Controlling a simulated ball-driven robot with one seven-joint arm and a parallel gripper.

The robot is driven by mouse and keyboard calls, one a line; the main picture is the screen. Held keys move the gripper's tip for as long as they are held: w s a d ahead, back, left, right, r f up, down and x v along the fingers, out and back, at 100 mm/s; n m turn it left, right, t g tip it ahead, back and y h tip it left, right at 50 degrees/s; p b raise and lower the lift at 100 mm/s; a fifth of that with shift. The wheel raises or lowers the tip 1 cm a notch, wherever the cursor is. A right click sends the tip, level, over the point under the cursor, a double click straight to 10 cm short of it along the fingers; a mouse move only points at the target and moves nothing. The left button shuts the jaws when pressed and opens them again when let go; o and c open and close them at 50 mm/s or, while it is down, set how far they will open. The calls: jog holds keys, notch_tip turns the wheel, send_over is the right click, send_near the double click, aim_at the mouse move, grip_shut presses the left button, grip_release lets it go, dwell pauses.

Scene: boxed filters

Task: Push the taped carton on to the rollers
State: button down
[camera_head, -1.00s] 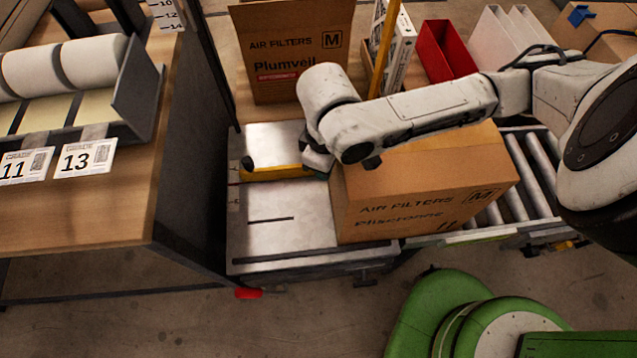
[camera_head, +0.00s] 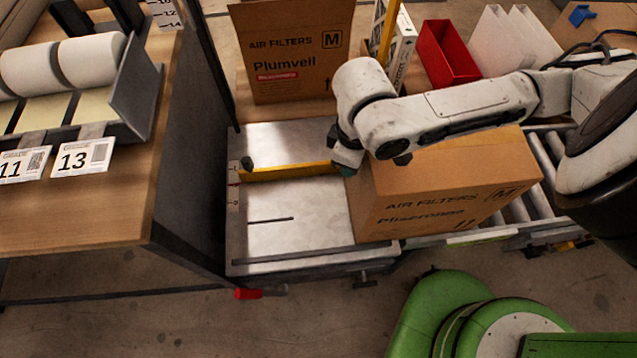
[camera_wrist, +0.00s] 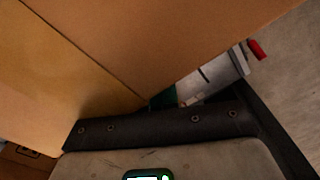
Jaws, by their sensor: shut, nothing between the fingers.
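The carton (camera_head: 445,200), brown and printed "Air Filters" and "Pliseronne", sits partly on the metal plate (camera_head: 290,232) and partly over the rollers (camera_head: 546,165), slightly turned. In the head view my gripper (camera_head: 346,166) is at its left side, low near the top edge, and seems to touch it; the exact contact is hidden by my arm. In the wrist view the carton (camera_wrist: 185,45) fills most of the picture, with a seam line across it. My fingers are mostly hidden there. My gripper is shut and holds nothing.
A yellow bar (camera_head: 285,172) lies across the plate. Behind stand an open "Plumveil" carton (camera_head: 290,45), a red bin (camera_head: 447,52) and white dividers (camera_head: 515,42). A wooden bench (camera_head: 95,205) with rolls is at left.

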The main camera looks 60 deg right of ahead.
jog(key=shift+s+f, duration=0.3)
jog(key=shift+f, duration=0.15)
jog(key=shift+s+d+b, duration=0.15)
jog(key=shift+s+d, duration=0.6)
jog(key=shift+s, duration=0.25)
jog(key=shift+s+d+b, duration=0.15)
jog(key=shift+s+d, duration=0.55)
jog(key=shift+s, duration=0.4)
jog(key=shift+s+d, duration=0.75)
jog(key=shift+s, duration=0.2)
jog(key=shift+s+d, duration=0.7)
jog(key=shift+s, duration=0.25)
jog(key=shift+s+d+p, duration=0.25)
jog(key=shift+s+d, duration=0.5)
jog(key=shift+s, duration=0.25)
jog(key=shift+s+d+p, duration=0.25)
jog(key=shift+s+d, duration=0.45)
jog(key=shift+s, duration=0.3)
